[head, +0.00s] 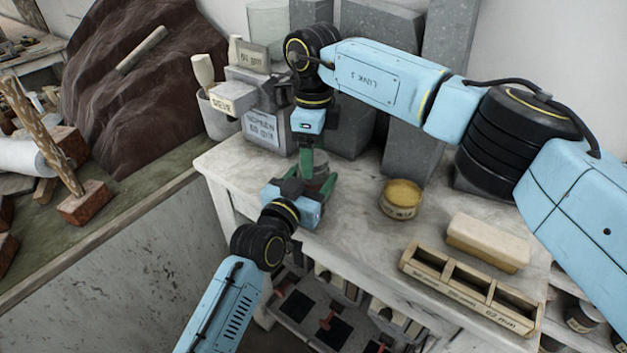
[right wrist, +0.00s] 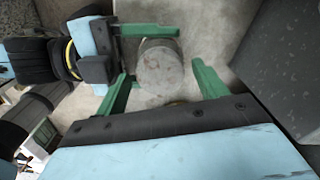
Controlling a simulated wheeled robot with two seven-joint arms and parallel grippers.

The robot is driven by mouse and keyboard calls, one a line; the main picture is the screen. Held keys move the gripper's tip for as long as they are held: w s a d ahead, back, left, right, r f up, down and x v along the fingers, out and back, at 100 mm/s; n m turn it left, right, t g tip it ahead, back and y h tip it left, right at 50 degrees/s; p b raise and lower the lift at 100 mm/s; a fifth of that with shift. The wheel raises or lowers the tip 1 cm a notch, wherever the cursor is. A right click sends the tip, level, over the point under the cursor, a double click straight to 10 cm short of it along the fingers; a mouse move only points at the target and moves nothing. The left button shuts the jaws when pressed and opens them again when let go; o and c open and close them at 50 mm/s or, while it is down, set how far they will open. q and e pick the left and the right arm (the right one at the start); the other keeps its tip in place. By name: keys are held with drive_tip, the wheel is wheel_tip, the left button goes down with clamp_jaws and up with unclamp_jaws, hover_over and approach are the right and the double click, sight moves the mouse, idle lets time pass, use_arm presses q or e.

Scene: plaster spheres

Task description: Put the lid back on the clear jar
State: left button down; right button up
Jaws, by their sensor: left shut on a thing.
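A small grey cylinder, apparently the jar (head: 319,172), stands near the left end of the table. From above, in the right wrist view, its round grey top (right wrist: 160,66) shows; I cannot tell whether this is a lid or the jar's mouth. My left gripper (head: 316,184) comes in low from the front and is shut on the jar, a green finger along its side. My right gripper (head: 309,160) points down over the jar. In the right wrist view its two green fingertips (right wrist: 160,86) are spread wide, apart from the round top. No separate lid can be made out.
A round tin with a yellowish top (head: 401,197) stands to the right. Further right are a cream block (head: 488,242) and a wooden compartment tray (head: 471,287). Grey stone blocks (head: 352,120) and a labelled grey box (head: 266,128) stand close behind. The table (head: 355,238) is bare in front.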

drive_tip(key=shift+o, duration=0.3)
drive_tip(key=shift+r, duration=0.1)
wheel_tip(320, 180, up, 12)
idle(0.3)
use_arm(q)
drive_tip(key=shift+c, duration=1.5)
unclamp_jaws()
drive_tip(key=v, duration=1.3)
drive_tip(key=shift+s, duration=0.15)
drive_tip(key=shift+a, duration=0.15)
